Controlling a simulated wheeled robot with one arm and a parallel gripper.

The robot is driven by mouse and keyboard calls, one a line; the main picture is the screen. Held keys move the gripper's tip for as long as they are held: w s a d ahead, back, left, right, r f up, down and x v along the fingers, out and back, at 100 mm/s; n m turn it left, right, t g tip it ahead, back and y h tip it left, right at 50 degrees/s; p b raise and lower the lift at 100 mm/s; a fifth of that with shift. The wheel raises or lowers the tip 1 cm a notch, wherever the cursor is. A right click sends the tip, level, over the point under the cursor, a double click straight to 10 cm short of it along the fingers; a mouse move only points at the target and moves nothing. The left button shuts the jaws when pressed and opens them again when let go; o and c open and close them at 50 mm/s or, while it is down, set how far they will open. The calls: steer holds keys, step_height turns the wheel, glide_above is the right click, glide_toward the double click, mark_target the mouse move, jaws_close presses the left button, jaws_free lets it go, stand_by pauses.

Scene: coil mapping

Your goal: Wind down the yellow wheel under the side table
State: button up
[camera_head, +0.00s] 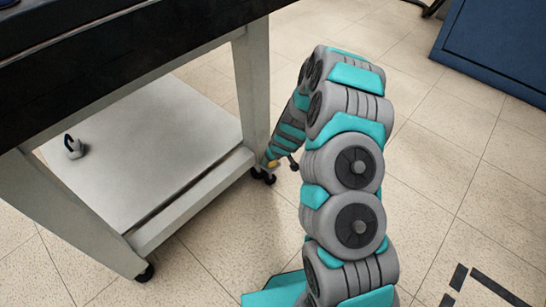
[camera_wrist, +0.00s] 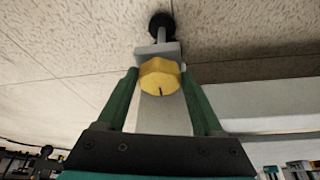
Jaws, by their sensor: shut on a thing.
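The yellow wheel (camera_wrist: 160,76) is a small faceted knob on the side table's leg, just by a black caster (camera_wrist: 161,25), in the wrist view. A dark mark shows on its face. My gripper (camera_wrist: 159,80) is shut on it, with one green finger on each side. In the head view the side table (camera_head: 190,204) stands at left with a dark top, pale legs and a low shelf. My gripper (camera_head: 277,161) is at the foot of its far right leg, where only a speck of yellow (camera_head: 273,164) shows.
A small grey object with a dark handle (camera_head: 73,147) sits on the low shelf. More casters (camera_head: 145,272) are under the table. A blue cabinet (camera_head: 500,45) stands at the back right. Tiled floor (camera_head: 440,165) is clear at right, with dark floor markings near the bottom.

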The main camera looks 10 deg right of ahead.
steer(key=m+p, duration=0.2)
steer(key=m+h+p, duration=0.1)
steer(key=shift+s+a+r, duration=0.1)
steer(key=shift+a+r, duration=0.1)
steer(key=shift+a, duration=0.05)
steer(key=shift+f+m+h+p, duration=0.15)
steer(key=shift+m+h+p, duration=0.25)
steer(key=shift+m+p, duration=0.5)
steer(key=shift+a, duration=0.1)
steer(key=o, duration=1.4)
steer(key=shift+c, duration=0.2)
steer(key=shift+f, duration=0.1)
